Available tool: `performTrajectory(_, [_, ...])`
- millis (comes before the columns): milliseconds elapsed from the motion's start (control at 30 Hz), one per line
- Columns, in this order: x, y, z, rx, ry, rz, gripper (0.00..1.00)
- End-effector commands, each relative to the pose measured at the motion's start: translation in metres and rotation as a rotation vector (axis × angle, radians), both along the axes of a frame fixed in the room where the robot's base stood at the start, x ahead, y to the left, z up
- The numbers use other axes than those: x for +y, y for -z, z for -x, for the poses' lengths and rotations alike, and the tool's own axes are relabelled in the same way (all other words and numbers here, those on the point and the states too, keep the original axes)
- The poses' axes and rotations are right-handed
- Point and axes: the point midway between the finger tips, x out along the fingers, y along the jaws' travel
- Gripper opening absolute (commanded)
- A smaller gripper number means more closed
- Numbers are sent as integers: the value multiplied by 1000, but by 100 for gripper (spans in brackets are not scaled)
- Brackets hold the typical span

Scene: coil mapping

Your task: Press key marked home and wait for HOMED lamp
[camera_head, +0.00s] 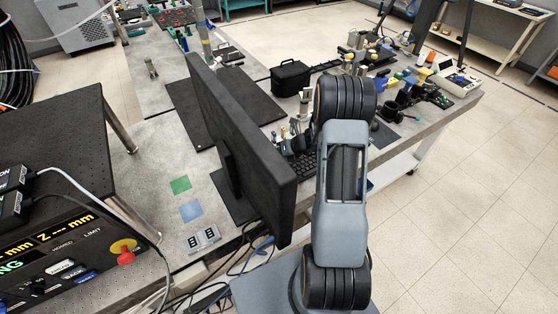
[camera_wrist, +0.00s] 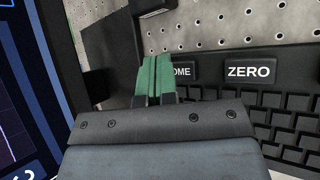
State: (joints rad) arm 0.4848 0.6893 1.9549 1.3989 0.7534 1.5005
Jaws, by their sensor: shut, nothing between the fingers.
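The HOME key (camera_wrist: 182,71) is a wide black key with white letters in the wrist view. My gripper (camera_wrist: 153,72), with green fingertips, is shut and empty. The HOMED lamp label (camera_head: 62,245) is on the dark control box (camera_head: 75,260) at lower left in the head view. It looks dim, with no clear glow. In the head view my gripper is hidden behind my arm and the monitor.
The ZERO key (camera_wrist: 249,72) sits just right of the HOME key, above rows of black keys (camera_wrist: 290,120). The monitor (camera_head: 240,145) stands beside my arm. A red stop knob (camera_head: 125,257) is on the control box. Tools and a black case (camera_head: 291,78) crowd the bench behind.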

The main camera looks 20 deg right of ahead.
Motion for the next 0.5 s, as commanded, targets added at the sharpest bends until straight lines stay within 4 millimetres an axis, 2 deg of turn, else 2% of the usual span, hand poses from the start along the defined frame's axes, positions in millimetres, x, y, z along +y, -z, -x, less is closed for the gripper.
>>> performTrajectory(267, [0, -4, 0, 0, 0, 0, 0])
performTrajectory(500, [0, -25, 0, -1, 1, 0, 0])
